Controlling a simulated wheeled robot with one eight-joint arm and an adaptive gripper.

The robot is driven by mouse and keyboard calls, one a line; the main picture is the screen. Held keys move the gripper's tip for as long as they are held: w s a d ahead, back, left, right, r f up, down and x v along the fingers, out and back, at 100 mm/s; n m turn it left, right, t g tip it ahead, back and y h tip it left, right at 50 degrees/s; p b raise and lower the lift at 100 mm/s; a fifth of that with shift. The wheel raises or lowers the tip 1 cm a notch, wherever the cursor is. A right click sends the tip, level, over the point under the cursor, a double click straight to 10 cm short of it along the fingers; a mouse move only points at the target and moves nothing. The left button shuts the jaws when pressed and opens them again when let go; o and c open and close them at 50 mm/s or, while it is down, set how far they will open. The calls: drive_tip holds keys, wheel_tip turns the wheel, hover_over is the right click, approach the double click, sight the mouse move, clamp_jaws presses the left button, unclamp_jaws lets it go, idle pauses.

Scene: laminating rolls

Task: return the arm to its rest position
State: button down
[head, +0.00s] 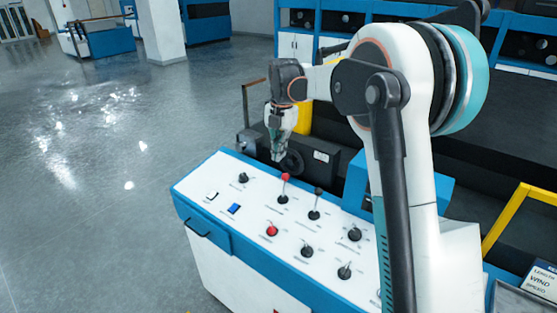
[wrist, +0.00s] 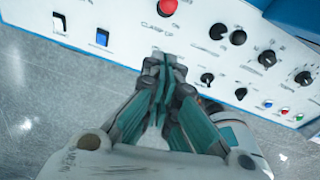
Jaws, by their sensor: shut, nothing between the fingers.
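My arm is raised over the right side of the head view, bent at the elbow, with its wrist reaching left. My gripper (head: 277,154) points down above the back edge of a white and blue control console (head: 212,172). In the wrist view my gripper (wrist: 165,65) is shut and empty, its fingers close together over the white panel near a label. In the head view the fingertips appear near a lever with a red knob (head: 284,178); I cannot tell whether they touch anything.
The panel carries a black-knobbed lever (head: 316,203), a red button (head: 271,231), a blue switch (head: 234,208) and several black knobs. Dark machinery stands behind it. A yellow rail (head: 510,222) is at the right. Open grey floor (head: 90,190) lies at the left.

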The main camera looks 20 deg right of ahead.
drive_tip(key=shift+r, duration=0.25)
drive_tip(key=shift+s, duration=0.1)
drive_tip(key=s+a+r+m+t+b, duration=0.1)
drive_tip(key=s+r+m+t+b, duration=0.1)
drive_tip(key=s+m, duration=0.55)
drive_tip(key=s+a+r+m+t+b, duration=0.15)
drive_tip(key=s+m, duration=0.35)
drive_tip(key=s, duration=0.5)
drive_tip(key=s+f+m+t+b, duration=0.1)
drive_tip(key=s+f+m+b, duration=0.1)
drive_tip(key=s+f+m, duration=0.3)
drive_tip(key=s+f+m+t+b, duration=0.2)
drive_tip(key=s+f+m, duration=0.3)
drive_tip(key=s+m, duration=0.4)
drive_tip(key=s+a+b, duration=0.1)
drive_tip(key=s, duration=0.3)
drive_tip(key=shift+s+f+h, duration=0.3)
drive_tip(key=shift+d+t, duration=0.15)
drive_tip(key=shift+t, duration=0.1)
